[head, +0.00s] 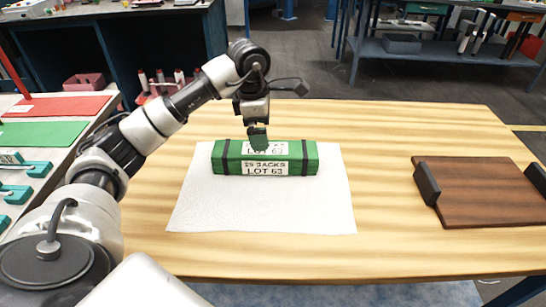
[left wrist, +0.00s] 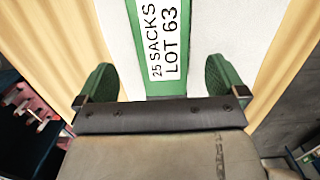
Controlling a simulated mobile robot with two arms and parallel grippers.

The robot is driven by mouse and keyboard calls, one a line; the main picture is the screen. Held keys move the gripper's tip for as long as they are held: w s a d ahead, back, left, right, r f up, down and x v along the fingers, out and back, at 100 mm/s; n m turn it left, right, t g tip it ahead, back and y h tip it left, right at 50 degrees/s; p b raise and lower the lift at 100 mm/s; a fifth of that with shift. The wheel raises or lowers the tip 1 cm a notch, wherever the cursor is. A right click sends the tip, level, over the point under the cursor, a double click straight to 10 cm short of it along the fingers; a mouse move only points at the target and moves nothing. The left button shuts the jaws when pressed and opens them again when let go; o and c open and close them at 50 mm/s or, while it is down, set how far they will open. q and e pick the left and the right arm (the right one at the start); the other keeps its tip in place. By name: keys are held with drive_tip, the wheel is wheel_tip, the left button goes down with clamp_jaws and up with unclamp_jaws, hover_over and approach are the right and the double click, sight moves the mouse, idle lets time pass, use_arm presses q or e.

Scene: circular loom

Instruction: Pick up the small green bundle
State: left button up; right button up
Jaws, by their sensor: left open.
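The small green bundle (head: 230,160) is a long block with two dark straps and white labels reading "25 SACKS LOT 63". It lies flat on a white cloth (head: 200,210) on the wooden table. My left gripper (head: 258,140) is above the middle of the bundle and points down. In the left wrist view the bundle (left wrist: 165,75) runs between the two green-padded fingers of my left gripper (left wrist: 163,82), which are apart with nothing between their tips. I cannot tell how far above the bundle they are. My right gripper is not in view.
A dark wooden board (head: 490,190) with black handles lies at the right of the table (head: 380,250). The table between cloth and board is clear. A side bench at the left holds a red mat (head: 60,106), a green mat (head: 40,133) and teal items.

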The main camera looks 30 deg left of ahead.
sight(267, 157)
use_arm(q)
drive_tip(key=f, duration=0.3)
drive_tip(key=shift+s+d+f, duration=0.25)
drive_tip(key=shift+f, duration=0.35)
drive_tip(key=f, duration=0.3)
drive_tip(key=w+f+p, duration=0.1)
drive_tip(key=f, duration=0.1)
drive_tip(key=shift+d+f, duration=0.15)
drive_tip(key=shift+d, duration=0.15)
drive_tip(key=c, duration=1.1)
drive_tip(key=shift+c, duration=0.5)
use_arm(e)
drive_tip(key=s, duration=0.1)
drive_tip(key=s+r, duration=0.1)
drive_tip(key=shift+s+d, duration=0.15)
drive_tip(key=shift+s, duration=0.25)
use_arm(q)
drive_tip(key=shift+r, duration=0.2)
